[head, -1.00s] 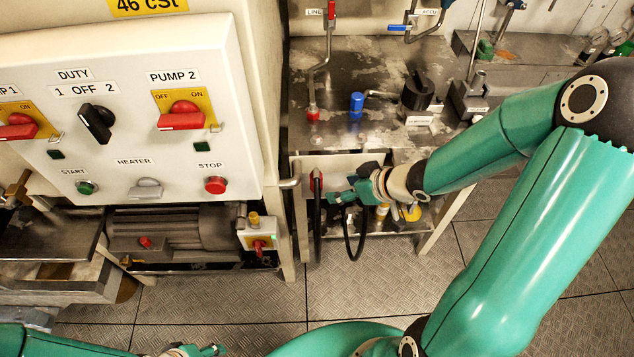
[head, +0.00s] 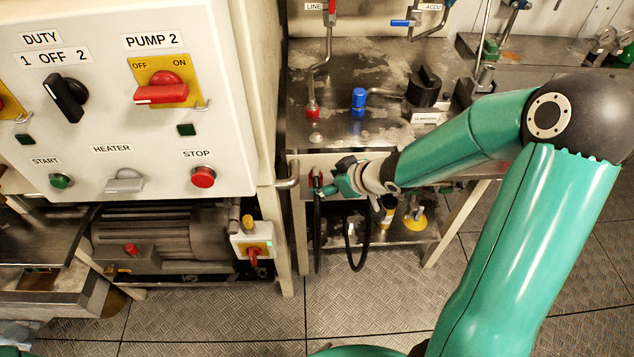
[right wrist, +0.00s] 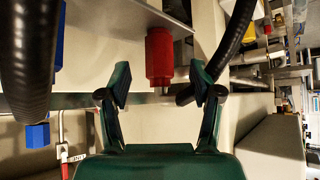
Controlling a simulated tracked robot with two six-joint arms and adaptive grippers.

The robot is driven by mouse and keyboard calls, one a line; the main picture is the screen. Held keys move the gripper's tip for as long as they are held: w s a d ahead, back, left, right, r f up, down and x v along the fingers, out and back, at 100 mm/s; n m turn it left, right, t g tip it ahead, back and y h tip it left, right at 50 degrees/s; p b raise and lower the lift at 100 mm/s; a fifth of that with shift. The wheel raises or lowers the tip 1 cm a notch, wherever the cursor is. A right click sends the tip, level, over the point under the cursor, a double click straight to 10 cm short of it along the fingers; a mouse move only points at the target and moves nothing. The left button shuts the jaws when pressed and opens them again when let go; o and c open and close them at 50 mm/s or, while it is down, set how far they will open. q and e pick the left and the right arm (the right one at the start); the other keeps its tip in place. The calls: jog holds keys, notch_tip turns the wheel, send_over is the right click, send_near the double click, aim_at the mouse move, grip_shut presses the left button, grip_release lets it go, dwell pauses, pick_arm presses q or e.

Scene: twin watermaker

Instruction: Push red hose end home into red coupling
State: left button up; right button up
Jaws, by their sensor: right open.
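My right gripper (head: 326,187) is at the front of the metal bench, beside a red piece (head: 316,180) with a black hose (head: 318,235) hanging below. In the right wrist view the two green fingers (right wrist: 159,80) are spread and empty. A ribbed red cylinder (right wrist: 159,55) stands just beyond the fingertips, in line with the gap and not gripped. I cannot tell whether it is the hose end or the coupling, or how far one sits in the other. My left gripper is out of view.
A black hose (right wrist: 235,35) passes close to the right finger, and a thicker one (right wrist: 30,50) fills the left of the wrist view. A second hose loop (head: 357,262) hangs under the bench. The white control panel (head: 120,100) stands left. The floor in front is clear.

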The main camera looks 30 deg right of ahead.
aim_at(321, 181)
jog(key=b+x, duration=0.2)
jog(key=x, duration=0.3)
jog(key=shift+w+r, duration=0.1)
jog(key=shift+c, duration=0.2)
grip_shut()
notch_tip(321, 181, up, 10)
jog(key=p, duration=0.7)
jog(key=shift+r+p, duration=0.1)
jog(key=shift+p, duration=0.3)
